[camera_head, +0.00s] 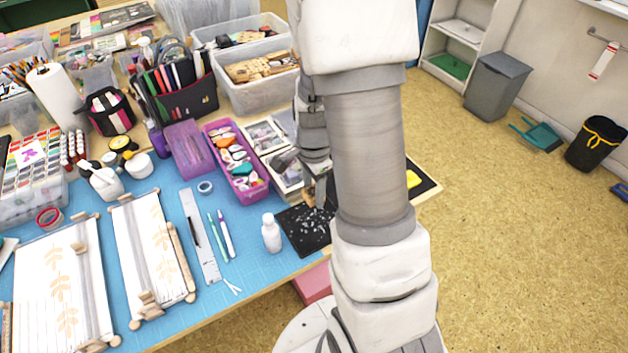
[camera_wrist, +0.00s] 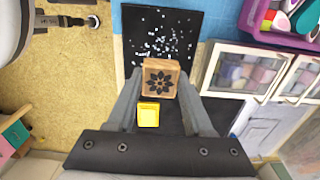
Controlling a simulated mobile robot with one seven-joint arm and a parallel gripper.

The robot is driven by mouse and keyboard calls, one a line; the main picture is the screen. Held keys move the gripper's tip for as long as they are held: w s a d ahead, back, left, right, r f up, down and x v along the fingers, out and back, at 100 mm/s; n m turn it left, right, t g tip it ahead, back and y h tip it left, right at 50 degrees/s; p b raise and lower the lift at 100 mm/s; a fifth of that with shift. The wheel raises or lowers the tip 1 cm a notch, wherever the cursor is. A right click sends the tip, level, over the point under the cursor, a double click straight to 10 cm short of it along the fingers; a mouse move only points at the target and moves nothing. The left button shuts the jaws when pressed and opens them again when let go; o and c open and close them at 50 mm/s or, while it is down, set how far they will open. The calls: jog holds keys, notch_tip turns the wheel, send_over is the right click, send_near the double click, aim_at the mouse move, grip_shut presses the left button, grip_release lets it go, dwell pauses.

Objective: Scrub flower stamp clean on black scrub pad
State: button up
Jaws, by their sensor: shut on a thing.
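The flower stamp (camera_wrist: 160,72) is a small wooden block with a black flower on the face toward the wrist camera. My gripper (camera_wrist: 160,80) is shut on it, one finger on each side. The black scrub pad (camera_wrist: 150,22) is speckled with white and lies beyond the stamp in the wrist view. In the head view the pad (camera_head: 303,239) lies at the table's front edge, and a bit of brown block (camera_head: 309,198) shows at its far side, mostly hidden by my arm. The stamp's underside is hidden, so I cannot tell whether it touches the pad.
A yellow square pad (camera_wrist: 148,115) lies on a dark surface below the stamp, and a yellow patch (camera_head: 413,179) shows right of my arm. White-framed boxes (camera_wrist: 238,70) stand close on the right. A white bottle (camera_head: 271,233) stands left of the scrub pad.

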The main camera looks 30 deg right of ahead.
jog(key=shift+s+a+f, duration=0.1)
jog(key=shift+f, duration=0.15)
notch_tip(320, 180, down, 5)
jog(key=b, duration=0.4)
jog(key=shift+r, duration=0.2)
jog(key=shift+r, duration=0.2)
